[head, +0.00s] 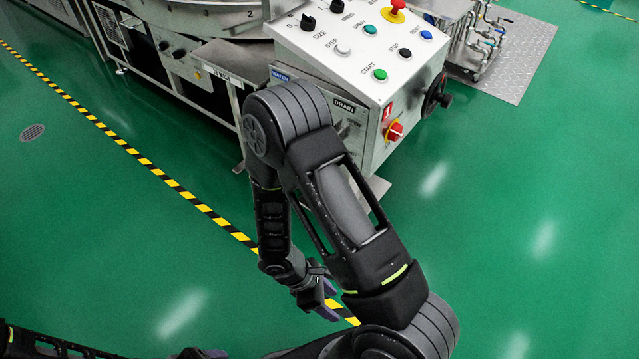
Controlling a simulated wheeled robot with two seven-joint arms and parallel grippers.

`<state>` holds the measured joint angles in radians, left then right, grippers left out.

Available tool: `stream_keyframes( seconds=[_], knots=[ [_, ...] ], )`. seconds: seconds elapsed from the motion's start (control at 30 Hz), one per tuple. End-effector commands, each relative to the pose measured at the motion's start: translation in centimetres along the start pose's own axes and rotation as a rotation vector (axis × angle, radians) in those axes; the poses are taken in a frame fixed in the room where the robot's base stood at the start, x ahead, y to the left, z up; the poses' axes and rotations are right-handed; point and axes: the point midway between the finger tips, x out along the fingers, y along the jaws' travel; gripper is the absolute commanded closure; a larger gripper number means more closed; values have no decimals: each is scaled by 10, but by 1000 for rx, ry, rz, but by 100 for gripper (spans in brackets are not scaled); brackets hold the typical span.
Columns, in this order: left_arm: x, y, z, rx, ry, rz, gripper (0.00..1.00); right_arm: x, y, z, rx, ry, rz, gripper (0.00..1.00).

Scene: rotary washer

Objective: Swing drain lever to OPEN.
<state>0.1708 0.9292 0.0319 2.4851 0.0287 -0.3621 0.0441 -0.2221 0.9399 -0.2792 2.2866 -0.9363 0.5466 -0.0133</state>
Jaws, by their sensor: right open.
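The DRAIN label (345,106) shows on the front face of the washer's control cabinet (372,130), just right of my right arm's elbow. The drain lever itself is mostly or fully hidden behind my right arm, so I cannot tell its position. My right gripper (329,299) is open and empty. It hangs low over the green floor, below and apart from the cabinet.
The sloping panel carries a START button (380,75), other buttons, black knobs and a red emergency stop (397,5). A red-yellow switch (394,131) and a black handwheel (436,95) stick out from the cabinet's right side. Green floor is clear in front and right.

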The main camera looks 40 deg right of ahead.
Motion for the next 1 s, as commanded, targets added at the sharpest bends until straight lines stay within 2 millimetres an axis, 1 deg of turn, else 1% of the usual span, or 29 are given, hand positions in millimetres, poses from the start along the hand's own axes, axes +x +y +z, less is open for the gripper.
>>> stream_keyframes(
  seconds=[0.03,0.07,0.1,0.13,0.17,0.2,0.27,0.3,0.33,0.4,0.43,0.53,0.6,0.67,0.87,1.0],
  knots=[
    [45,-18,-2,1,5,-2,31,32,44,0,-84,-115,120,47],
    [57,-23,-3,1,8,-2,31,33,70,8,-132,-193,197,47],
    [73,-30,-4,2,13,-3,31,29,106,17,-187,-297,308,47],
    [85,-35,-5,3,16,-4,31,22,133,22,-224,-375,393,47],
    [96,-39,-6,4,19,-5,31,11,159,26,-253,-450,479,47],
    [108,-45,-8,4,23,-6,31,-7,189,29,-282,-545,589,47],
    [123,-51,-9,6,28,-7,31,-39,225,30,-309,-667,738,47],
    [131,-54,-10,6,31,-8,31,-60,242,28,-318,-734,824,47],
    [135,-56,-11,7,32,-8,31,-75,252,27,-321,-777,881,47],
    [144,-60,-12,8,36,-9,31,-105,267,23,-324,-857,990,47],
    [146,-61,-12,10,37,-9,31,-114,272,22,-324,-883,1024,47],
    [150,-65,-11,43,34,-13,31,-131,280,22,-323,-935,1082,47],
    [150,-65,-11,52,34,-13,31,-136,281,22,-323,-947,1096,47],
    [149,-65,-11,54,34,-13,31,-138,281,23,-323,-948,1098,47],
    [148,-65,-11,52,33,-13,31,-137,281,23,-324,-946,1094,47],
    [151,-66,-11,52,34,-13,31,-135,285,26,-323,-945,1093,47]
  ],
)
